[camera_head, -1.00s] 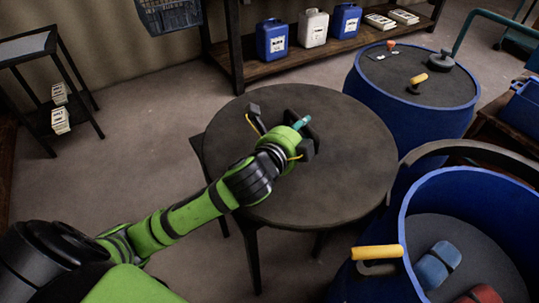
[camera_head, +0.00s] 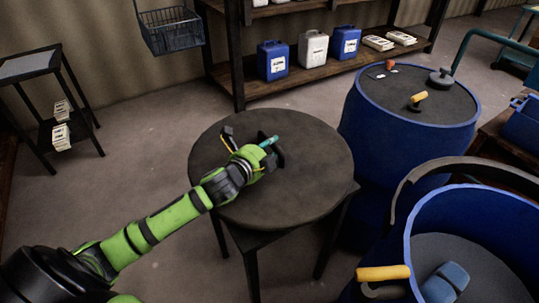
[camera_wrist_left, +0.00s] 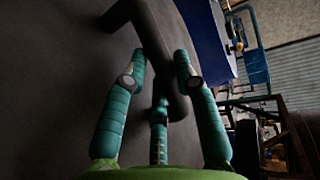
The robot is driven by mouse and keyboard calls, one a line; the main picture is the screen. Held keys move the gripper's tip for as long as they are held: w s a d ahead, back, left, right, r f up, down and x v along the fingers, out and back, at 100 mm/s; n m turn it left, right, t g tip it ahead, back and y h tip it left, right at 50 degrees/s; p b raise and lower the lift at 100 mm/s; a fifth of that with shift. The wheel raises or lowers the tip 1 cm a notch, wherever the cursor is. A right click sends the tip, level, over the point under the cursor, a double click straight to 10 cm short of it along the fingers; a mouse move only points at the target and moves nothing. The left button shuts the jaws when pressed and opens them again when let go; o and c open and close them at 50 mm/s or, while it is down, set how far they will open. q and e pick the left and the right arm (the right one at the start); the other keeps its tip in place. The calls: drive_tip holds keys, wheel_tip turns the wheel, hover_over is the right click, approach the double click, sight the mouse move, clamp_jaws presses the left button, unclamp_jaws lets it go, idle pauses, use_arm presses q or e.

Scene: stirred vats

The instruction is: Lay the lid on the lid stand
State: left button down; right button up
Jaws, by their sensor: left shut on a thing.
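The lid (camera_head: 300,185) is a wide, round, dark grey disc in the head view. It lies flat over the lid stand (camera_head: 345,193), a dark stand with legs whose corner shows past the lid's right edge. The lid hides most of the stand's top, and I cannot tell whether the two touch. My left gripper (camera_head: 268,148) is shut on the lid's dark handle near the disc's middle. In the left wrist view the handle (camera_wrist_left: 150,30) runs between the teal fingers (camera_wrist_left: 160,68), with the lid (camera_wrist_left: 60,70) behind. My right gripper is not in view.
A closed blue vat (camera_head: 395,150) stands right of the stand, and an open blue vat (camera_head: 412,235) stands at the lower right. A shelf (camera_head: 250,90) with jugs is behind. A small side table (camera_head: 35,65) stands at the left, with clear floor between.

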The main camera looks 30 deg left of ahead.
use_arm(q)
drive_tip(key=shift+f, duration=1.05)
drive_tip(key=shift+w, duration=0.1)
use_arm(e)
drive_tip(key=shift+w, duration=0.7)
use_arm(q)
drive_tip(key=shift+f, duration=0.1)
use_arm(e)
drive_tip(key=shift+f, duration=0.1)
use_arm(q)
drive_tip(key=c, duration=1)
unclamp_jaws()
drive_tip(key=shift+f, duration=0.15)
drive_tip(key=shift+o, duration=0.2)
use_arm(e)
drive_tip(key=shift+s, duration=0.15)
